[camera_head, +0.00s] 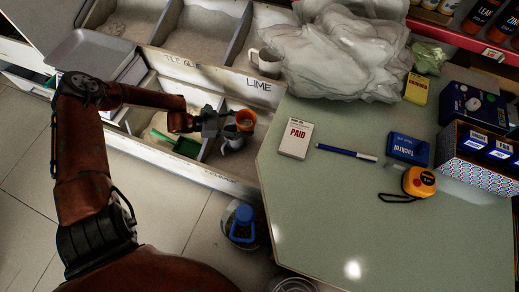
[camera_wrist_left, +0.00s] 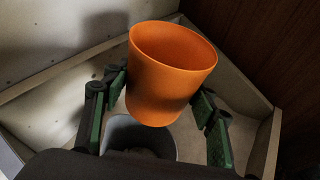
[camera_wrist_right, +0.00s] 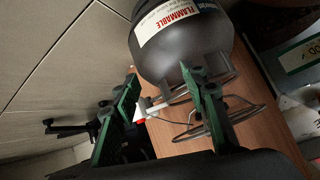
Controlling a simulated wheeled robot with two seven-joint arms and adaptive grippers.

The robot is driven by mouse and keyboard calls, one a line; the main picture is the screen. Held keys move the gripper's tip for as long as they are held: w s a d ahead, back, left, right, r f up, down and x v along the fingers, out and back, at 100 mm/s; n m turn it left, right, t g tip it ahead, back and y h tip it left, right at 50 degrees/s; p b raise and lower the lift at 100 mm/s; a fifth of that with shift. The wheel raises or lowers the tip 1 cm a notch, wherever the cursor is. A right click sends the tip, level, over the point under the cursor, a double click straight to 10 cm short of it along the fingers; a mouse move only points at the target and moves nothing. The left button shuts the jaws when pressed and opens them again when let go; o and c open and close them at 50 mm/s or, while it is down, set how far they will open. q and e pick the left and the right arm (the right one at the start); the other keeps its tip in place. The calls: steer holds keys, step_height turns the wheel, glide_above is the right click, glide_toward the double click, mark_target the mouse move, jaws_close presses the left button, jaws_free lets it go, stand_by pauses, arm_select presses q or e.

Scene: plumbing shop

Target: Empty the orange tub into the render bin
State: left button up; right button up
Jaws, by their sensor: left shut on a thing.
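The orange tub (camera_head: 246,119) is held by my left gripper (camera_head: 222,123) over the right-hand compartment of the front bin row. In the left wrist view the tub (camera_wrist_left: 170,78) sits between the two green fingers, slightly tilted, mouth up; I see only its inner wall, not any contents. A grey container (camera_wrist_left: 140,138) stands below it in the wooden compartment. I cannot read a render label; the front board (camera_head: 185,172) has unreadable marks. My right gripper (camera_wrist_right: 165,105) is open and empty, seen only in the right wrist view, with a black gas bottle beyond its fingers.
A green scoop (camera_head: 182,145) lies in the compartment to the left. Back bins are labelled tile glue and lime (camera_head: 259,84). A counter (camera_head: 340,220) with a PAID box (camera_head: 296,138), pen and tape measure adjoins the bins. A blue-capped container (camera_head: 242,222) stands on the floor.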

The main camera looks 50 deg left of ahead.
mark_target(248, 130)
arm_select(q)
steer(key=shift+d+r+m+y, duration=0.2)
steer(key=shift+m+y, duration=0.1)
steer(key=shift+s+d+f+m+y, duration=0.15)
steer(key=shift+d+f+m+y, duration=0.2)
steer(key=shift+d+m, duration=0.2)
steer(key=shift+s+d+f+m+y, duration=0.15)
steer(key=shift+d+f+m+y, duration=0.1)
steer(key=shift+d+m+y, duration=0.25)
steer(key=shift+s+d+r+m+y, duration=0.15)
steer(key=shift+d+r+m+y, duration=0.2)
steer(key=shift+d+r+m, duration=0.25)
steer(key=shift+f+m+t+y, duration=0.3)
steer(key=shift+f+m+y, duration=0.1)
steer(key=shift+m+y, duration=0.35)
steer(key=shift+f+m, duration=0.2)
steer(key=shift+m, duration=0.1)
